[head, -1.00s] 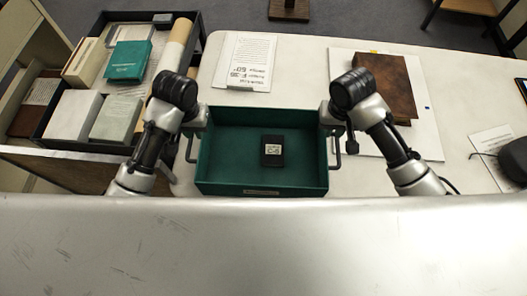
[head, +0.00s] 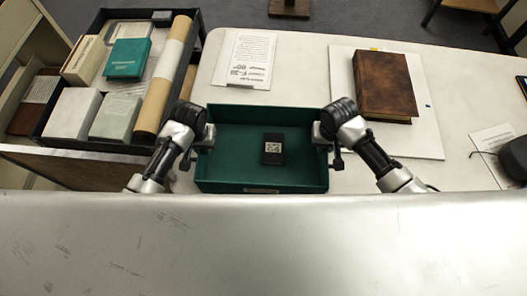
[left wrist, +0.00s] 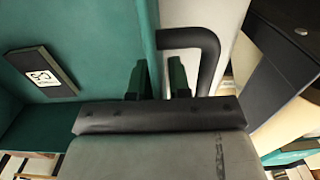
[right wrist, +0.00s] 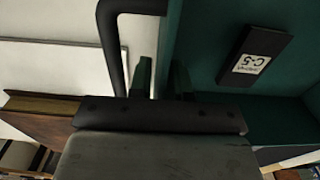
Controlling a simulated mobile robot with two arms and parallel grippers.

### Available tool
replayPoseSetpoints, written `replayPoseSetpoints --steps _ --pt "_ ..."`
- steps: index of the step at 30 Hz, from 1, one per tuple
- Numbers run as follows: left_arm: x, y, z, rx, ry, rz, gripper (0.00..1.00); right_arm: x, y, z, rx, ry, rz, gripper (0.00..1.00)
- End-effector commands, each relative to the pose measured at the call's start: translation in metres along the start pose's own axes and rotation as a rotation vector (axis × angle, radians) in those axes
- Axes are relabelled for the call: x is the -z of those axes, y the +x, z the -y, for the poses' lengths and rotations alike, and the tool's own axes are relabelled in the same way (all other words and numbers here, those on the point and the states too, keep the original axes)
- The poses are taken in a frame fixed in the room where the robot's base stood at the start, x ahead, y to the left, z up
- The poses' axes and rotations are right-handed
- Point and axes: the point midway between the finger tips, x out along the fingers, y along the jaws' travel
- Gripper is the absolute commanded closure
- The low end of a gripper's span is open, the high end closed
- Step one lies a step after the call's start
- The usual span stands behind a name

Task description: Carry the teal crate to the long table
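The teal crate (head: 225,178) stands on a pale tabletop in front of me in the head view. A small black box (head: 273,149) with a white label lies inside it. My left gripper (head: 207,138) is at the crate's left wall. In the left wrist view its fingers (left wrist: 159,80) are apart and straddle the wall, one inside, one within the black handle (left wrist: 208,50). My right gripper (head: 322,138) is at the right wall. In the right wrist view its fingers (right wrist: 161,80) straddle that wall the same way, next to the other handle (right wrist: 104,40). Any finger contact is unclear.
A brown book (head: 384,85) lies on a white board right of the crate. A printed sheet (head: 246,58) lies behind it. A black tray (head: 190,70) with boxes and a tan roll (head: 163,75) stands at left. Glasses and a dark object (head: 514,158) are at far right.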

Motion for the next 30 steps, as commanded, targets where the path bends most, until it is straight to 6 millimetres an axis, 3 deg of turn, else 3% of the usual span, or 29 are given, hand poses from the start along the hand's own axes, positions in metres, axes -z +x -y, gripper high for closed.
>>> replayPoseSetpoints --steps 5,9,30 --pt "-0.0001 0.0000 -0.0002 0.000 0.000 0.000 0.82 -0.0001 0.0000 0.0002 0.000 0.000 0.000 0.82" --pt "0.0000 -0.0002 -0.0002 0.000 0.000 0.000 1.00 0.0000 -0.0002 0.0001 0.000 0.000 0.000 1.00" --pt "0.0002 -0.0007 -0.0003 -0.001 0.000 -0.001 1.00 0.0003 -0.0007 0.0001 0.001 0.000 0.000 1.00"
